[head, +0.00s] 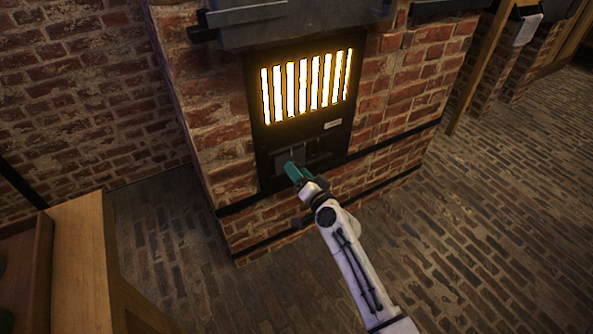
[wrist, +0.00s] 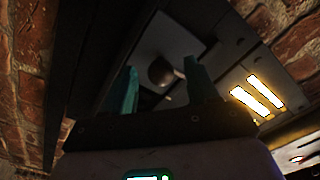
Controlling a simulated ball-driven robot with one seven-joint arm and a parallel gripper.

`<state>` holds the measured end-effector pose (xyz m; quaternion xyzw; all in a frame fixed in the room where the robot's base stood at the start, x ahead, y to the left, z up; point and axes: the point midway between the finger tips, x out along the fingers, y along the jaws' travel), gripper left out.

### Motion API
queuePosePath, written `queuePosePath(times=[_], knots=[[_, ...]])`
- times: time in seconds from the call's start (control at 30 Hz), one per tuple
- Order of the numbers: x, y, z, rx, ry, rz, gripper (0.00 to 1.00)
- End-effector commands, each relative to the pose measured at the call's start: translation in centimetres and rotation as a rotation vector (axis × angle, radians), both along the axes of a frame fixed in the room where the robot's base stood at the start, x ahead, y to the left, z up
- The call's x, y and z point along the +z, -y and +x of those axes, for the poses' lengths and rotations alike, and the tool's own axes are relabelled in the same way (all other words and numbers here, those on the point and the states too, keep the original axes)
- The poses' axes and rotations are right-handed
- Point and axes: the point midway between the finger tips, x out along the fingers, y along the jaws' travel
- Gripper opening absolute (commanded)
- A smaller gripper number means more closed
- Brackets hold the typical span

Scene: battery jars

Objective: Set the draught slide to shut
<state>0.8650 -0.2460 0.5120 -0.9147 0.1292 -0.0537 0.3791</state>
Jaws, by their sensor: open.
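The draught slide (head: 284,157) is a small grey plate low on the dark furnace front, below the glowing bars. In the wrist view the plate (wrist: 181,41) carries a round dark knob (wrist: 161,73). My gripper (head: 291,168), with teal fingers, is at the slide and partly covers it in the head view. In the wrist view my gripper (wrist: 161,64) is open, with the knob showing between its two fingers. I cannot tell whether a finger touches the knob. The slide's setting cannot be read.
The furnace grate (head: 305,86) glows above the slide, with a small pale label plate (head: 332,124) below its right end. Brick walling surrounds the dark front. A wooden cabinet (head: 85,260) stands at lower left. The brick floor (head: 480,220) to the right is clear.

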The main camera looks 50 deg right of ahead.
Motion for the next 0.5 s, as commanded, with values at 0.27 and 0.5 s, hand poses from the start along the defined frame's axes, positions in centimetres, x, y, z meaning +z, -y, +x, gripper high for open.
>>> queuePosePath(times=[0.27, 0.5], knots=[[0.00, 0.40, 1.38, 0.000, 0.000, -0.001, 0.58], [0.00, 0.39, 1.39, 0.001, -0.001, -0.001, 0.57]])
